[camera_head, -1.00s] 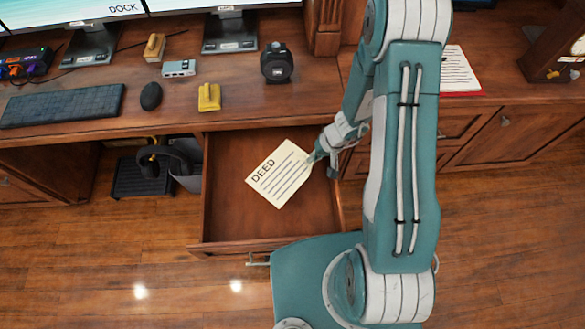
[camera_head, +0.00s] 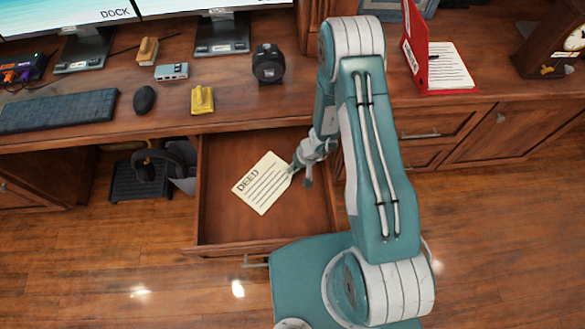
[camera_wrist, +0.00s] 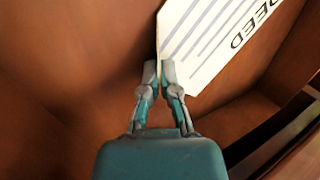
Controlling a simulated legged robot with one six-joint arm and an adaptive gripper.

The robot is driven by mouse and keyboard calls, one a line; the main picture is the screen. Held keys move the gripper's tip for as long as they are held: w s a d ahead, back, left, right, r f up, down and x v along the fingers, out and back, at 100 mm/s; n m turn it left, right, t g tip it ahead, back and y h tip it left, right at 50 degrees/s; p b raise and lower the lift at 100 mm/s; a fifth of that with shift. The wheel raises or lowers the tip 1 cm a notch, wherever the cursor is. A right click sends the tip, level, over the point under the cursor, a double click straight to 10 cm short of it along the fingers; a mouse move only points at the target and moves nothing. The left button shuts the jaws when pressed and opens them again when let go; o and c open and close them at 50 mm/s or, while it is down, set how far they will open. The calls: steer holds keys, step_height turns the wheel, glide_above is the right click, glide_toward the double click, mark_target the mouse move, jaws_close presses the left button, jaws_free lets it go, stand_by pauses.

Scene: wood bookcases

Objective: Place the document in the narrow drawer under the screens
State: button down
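The document (camera_head: 262,184) is a cream sheet marked DEED, over the open drawer (camera_head: 222,226) under the desk. In the wrist view the document (camera_wrist: 215,40) runs from between my fingertips towards the upper right. My gripper (camera_head: 294,168) is shut on the document's right corner, at the drawer's right side. In the wrist view my gripper (camera_wrist: 160,80) has its fingertips pinched at the sheet's edge. I cannot tell whether the document touches the drawer bottom. The drawer is otherwise empty where it shows.
Two screens (camera_head: 185,5) stand on the desk, with a keyboard (camera_head: 58,110), mouse (camera_head: 144,99), yellow stapler-like object (camera_head: 202,99) and black round object (camera_head: 268,63) in front. A red binder (camera_head: 416,50) stands at right. Headphones (camera_head: 160,158) hang left of the drawer.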

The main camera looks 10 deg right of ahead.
steer(key=c, duration=0.8)
jaws_free()
steer(key=shift+a+f, duration=0.1)
steer(key=shift+a, duration=0.2)
steer(key=s+d+r+n+t+h, duration=0.1)
steer(key=d+r, duration=0.1)
steer(key=r, duration=1.5)
steer(key=s+d+r+n+t, duration=0.1)
steer(key=s+d+r, duration=0.15)
steer(key=r, duration=1.45)
steer(key=s+d+r+t+h, duration=0.1)
steer(key=s+d+r+h, duration=0.1)
steer(key=s+r, duration=0.4)
steer(key=s+d+r+m+t+h, duration=0.1)
steer(key=s+d+r+t+h, duration=0.1)
steer(key=s+r, duration=0.5)
step_height(320, 180, up, 2)
steer(key=shift+d+m+t, duration=0.3)
steer(key=shift+d, duration=0.15)
